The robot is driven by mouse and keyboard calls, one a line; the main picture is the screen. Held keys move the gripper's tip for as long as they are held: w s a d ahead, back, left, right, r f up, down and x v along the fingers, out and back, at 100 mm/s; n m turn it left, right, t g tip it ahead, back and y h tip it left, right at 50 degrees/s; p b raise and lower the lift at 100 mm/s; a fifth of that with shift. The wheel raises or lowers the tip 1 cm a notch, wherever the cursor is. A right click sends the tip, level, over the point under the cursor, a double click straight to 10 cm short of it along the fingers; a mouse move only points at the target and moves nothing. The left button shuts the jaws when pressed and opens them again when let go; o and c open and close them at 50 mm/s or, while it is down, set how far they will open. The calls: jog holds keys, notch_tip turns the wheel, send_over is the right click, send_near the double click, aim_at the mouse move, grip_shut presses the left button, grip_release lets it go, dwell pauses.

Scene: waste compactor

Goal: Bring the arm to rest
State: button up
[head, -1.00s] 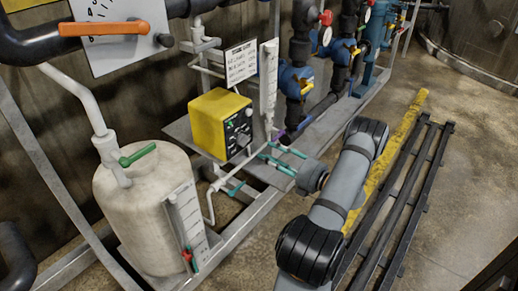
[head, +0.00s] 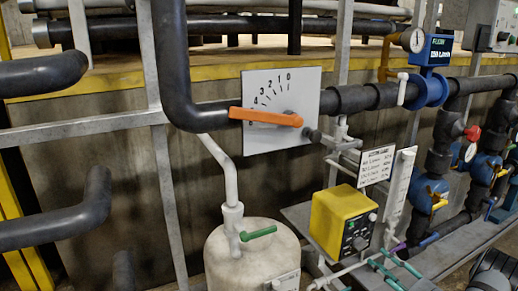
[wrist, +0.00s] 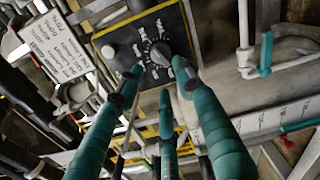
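My gripper (head: 392,268) has teal fingers, partly in view at the lower right of the head view, just right of the yellow control box (head: 345,220). In the wrist view my gripper (wrist: 158,76) has its three fingers spread apart, with nothing between them. The fingers point toward the box's dark panel with a round knob (wrist: 160,54). I cannot tell the exact gap, but no contact shows. Most of my arm is outside the head view; only a dark piece shows in the bottom right corner.
A pale tank (head: 245,262) with a green handle (head: 258,233) stands left of the box. A lettered sign (head: 376,166) and white gauge board (head: 398,195) stand behind it. Above are a dial plate with orange lever (head: 265,117) and black pipes. Blue valves (head: 430,193) stand right.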

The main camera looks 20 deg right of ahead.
aim_at(363, 247)
jog(key=w, duration=0.3)
jog(key=w+a, duration=0.1)
jog(key=w, duration=0.3)
jog(key=shift+a, duration=0.15)
jog(key=shift+s, duration=0.1)
